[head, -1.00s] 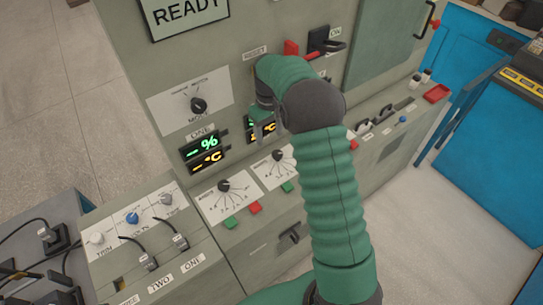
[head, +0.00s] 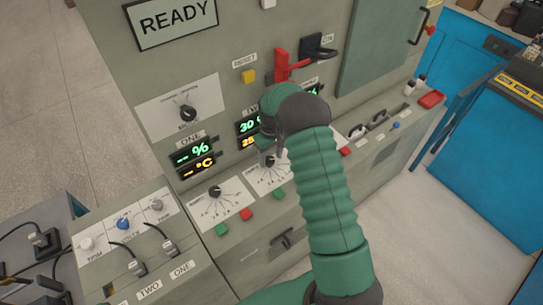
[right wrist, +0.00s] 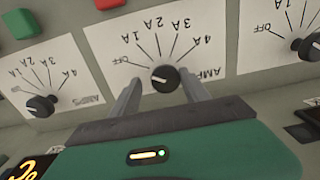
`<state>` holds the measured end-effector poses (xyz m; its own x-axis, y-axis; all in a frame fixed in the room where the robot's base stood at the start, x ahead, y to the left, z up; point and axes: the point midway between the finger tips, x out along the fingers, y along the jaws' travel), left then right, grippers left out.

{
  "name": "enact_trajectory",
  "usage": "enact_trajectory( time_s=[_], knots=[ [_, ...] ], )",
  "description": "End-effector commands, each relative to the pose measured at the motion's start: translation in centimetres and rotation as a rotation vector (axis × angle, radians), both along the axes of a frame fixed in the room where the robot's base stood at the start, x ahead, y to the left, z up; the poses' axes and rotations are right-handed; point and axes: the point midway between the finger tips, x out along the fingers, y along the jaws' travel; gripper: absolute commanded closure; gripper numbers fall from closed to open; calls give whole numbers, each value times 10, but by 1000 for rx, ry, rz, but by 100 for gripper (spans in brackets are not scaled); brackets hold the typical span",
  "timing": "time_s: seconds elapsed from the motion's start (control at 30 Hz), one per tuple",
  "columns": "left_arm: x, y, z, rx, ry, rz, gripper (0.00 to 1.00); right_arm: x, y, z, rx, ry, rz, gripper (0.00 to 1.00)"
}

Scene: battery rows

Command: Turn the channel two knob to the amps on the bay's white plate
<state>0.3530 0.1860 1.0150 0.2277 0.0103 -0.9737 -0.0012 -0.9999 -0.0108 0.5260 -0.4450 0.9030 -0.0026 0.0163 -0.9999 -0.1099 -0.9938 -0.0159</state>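The channel two knob (right wrist: 165,78) is black and sits on a white dial marked OFF, 1A, 2A, 3A and 4A, upside down in the right wrist view. Its pale mark seems to point toward the OFF side. In the head view this knob (head: 270,161) is partly hidden by my right gripper (head: 266,146). In the right wrist view the right gripper (right wrist: 160,80) is open, one finger either side of the knob; I cannot tell whether they touch it. I cannot make out a bay plate with an amps value. My left gripper is not in view.
Another dial knob (head: 215,191) is left of channel two; a further one (right wrist: 40,105) shows in the wrist view. Green (head: 222,229) and red (head: 246,214) buttons lie below the dials. A yellow button (head: 249,76) and a red lever (head: 281,64) are above.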

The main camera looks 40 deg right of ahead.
Motion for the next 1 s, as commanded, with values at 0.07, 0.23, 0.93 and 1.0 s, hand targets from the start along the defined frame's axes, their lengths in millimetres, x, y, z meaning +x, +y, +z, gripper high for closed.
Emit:
enact_trajectory(
  time_s=[0.07, 0.23, 0.93, 1.0],
  knots=[
    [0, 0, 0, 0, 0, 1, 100, 0, -2, 2, -10, -2, -2, 68],
    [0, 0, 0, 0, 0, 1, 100, 0, -3, 3, -11, -4, -2, 90],
    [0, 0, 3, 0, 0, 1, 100, 1, -4, 3, -8, -3, -154, 100],
    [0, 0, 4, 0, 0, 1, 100, 1, -4, 3, -8, -2, -208, 100]
  ],
)
